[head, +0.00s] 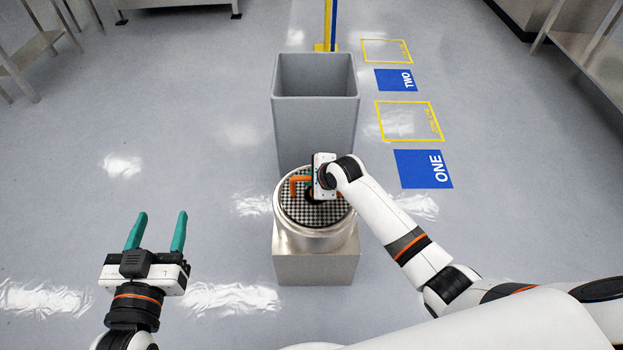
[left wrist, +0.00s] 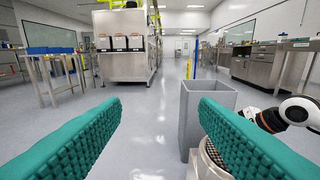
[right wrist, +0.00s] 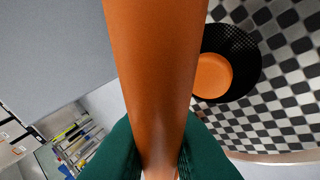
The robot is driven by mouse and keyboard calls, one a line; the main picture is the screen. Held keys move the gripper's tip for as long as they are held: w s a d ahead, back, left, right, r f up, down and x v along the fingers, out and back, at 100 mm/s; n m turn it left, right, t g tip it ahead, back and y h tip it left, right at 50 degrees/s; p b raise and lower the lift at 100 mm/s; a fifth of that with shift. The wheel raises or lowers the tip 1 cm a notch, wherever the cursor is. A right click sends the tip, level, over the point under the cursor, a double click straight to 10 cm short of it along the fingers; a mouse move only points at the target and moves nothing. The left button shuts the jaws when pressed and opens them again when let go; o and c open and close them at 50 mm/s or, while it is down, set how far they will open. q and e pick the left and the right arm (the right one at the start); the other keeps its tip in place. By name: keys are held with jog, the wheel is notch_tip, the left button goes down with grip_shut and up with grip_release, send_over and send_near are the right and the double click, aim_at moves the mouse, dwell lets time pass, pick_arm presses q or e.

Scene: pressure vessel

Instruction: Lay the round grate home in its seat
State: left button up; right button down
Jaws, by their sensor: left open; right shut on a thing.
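The round grate (head: 325,213), with a black-and-white chequered look, lies across the top of the round metal vessel (head: 318,240). An orange handle (head: 298,185) stands up from it. My right gripper (head: 311,187) is over the grate and shut on this handle; in the right wrist view the green fingers (right wrist: 157,150) pinch the orange bar (right wrist: 155,60). The grate (right wrist: 285,100) fills the right of that view, with a dark mesh disc and an orange round part. I cannot tell whether it sits fully down. My left gripper (head: 158,214) is open and empty, left of the vessel.
A tall grey open bin (head: 316,115) stands just behind the vessel. The vessel rests on a square metal base (head: 316,269). Blue and yellow floor markings (head: 423,169) lie to the right. The floor on the left is clear.

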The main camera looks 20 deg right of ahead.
jog(key=c, duration=1.8)
grip_release()
jog(key=shift+f, duration=0.1)
jog(key=shift+c, duration=0.2)
jog(key=o, duration=0.4)
jog(key=shift+o, duration=0.2)
jog(key=shift+r, duration=0.2)
jog(key=p+v, duration=0.5)
jog(key=v, duration=0.7)
pick_arm(q)
jog(key=s+a+f+g+y, duration=0.1)
jog(key=s+a+f+g, duration=0.2)
jog(key=s+f+g, duration=0.3)
jog(key=s+a+f+g+y, duration=0.2)
jog(key=s+a+f+g, duration=0.1)
jog(key=s+f+g, duration=0.2)
jog(key=s+g, duration=0.2)
jog(key=s, duration=0.1)
jog(key=shift+s+f+n+y, duration=0.3)
jog(key=shift+s+f, duration=0.05)
jog(key=shift+s, duration=0.05)
pick_arm(e)
jog(key=s+d+r+n+g+h, duration=0.1)
jog(key=s+n+g, duration=0.3)
jog(key=s+n, duration=1.8)
jog(key=s+h, duration=0.1)
jog(key=s, duration=0.4)
jog(key=shift+s+d+r+h, duration=0.25)
jog(key=shift+d+r+h, duration=0.05)
jog(key=shift+d, duration=0.1)
